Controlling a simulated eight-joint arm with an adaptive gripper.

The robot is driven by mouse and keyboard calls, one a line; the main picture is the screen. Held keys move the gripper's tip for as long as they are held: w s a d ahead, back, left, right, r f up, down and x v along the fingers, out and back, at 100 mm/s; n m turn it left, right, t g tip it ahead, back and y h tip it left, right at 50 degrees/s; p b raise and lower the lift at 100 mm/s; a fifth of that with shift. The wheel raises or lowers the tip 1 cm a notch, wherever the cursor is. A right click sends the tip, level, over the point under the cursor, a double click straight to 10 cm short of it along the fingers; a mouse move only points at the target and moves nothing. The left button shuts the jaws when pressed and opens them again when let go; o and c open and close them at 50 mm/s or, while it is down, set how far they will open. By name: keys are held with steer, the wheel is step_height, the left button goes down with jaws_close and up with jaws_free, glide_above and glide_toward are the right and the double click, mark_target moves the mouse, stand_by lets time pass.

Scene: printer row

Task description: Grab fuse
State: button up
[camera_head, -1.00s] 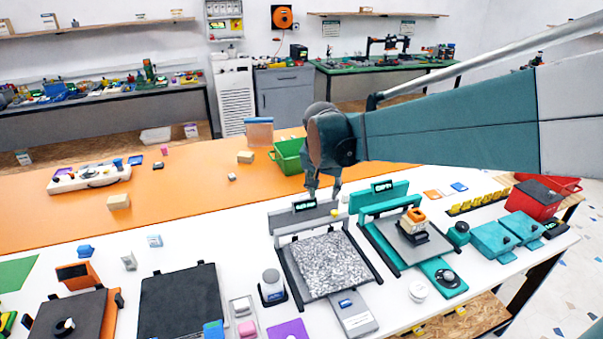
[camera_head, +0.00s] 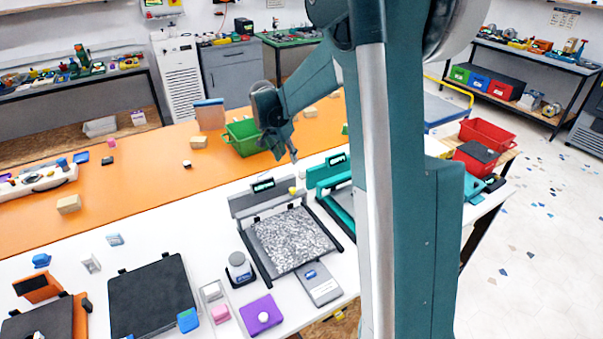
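My gripper (camera_head: 293,157) hangs above the back edge of the white tabletop, behind the grey printer (camera_head: 254,204) with the speckled plate. Its fingers are small, dark and seen from the side, so I cannot tell whether they are open or shut. I see nothing clearly held in it. I cannot make out with certainty which object is the fuse. A small yellow piece (camera_head: 292,190) sits on the grey printer just below the gripper. My arm hides much of the table's right side.
A green bin (camera_head: 240,139) stands behind the gripper on the orange strip (camera_head: 140,178). A teal printer (camera_head: 325,176) is partly hidden by my arm. A grey-topped jar (camera_head: 238,268), a purple block (camera_head: 261,314) and a black plate (camera_head: 150,297) are at the front.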

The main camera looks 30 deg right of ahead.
mark_target(301, 170)
steer(key=w+d+f+m+g+h+p, duration=0.1)
steer(key=w+d+f+m+p, duration=0.1)
steer(key=w+d+f, duration=0.5)
step_height(301, 170, down, 3)
steer(key=shift+w+d+f+m+g+p, duration=0.1)
steer(key=shift+w+d+m+g+p, duration=0.35)
steer(key=shift+m, duration=0.45)
steer(key=shift+s+d, duration=0.1)
steer(key=shift+b+x, duration=0.3)
steer(key=shift+x, duration=1)
steer(key=shift+b+x, duration=0.5)
steer(key=shift+x, duration=2.05)
steer(key=shift+c, duration=0.2)
steer(key=c, duration=0.8)
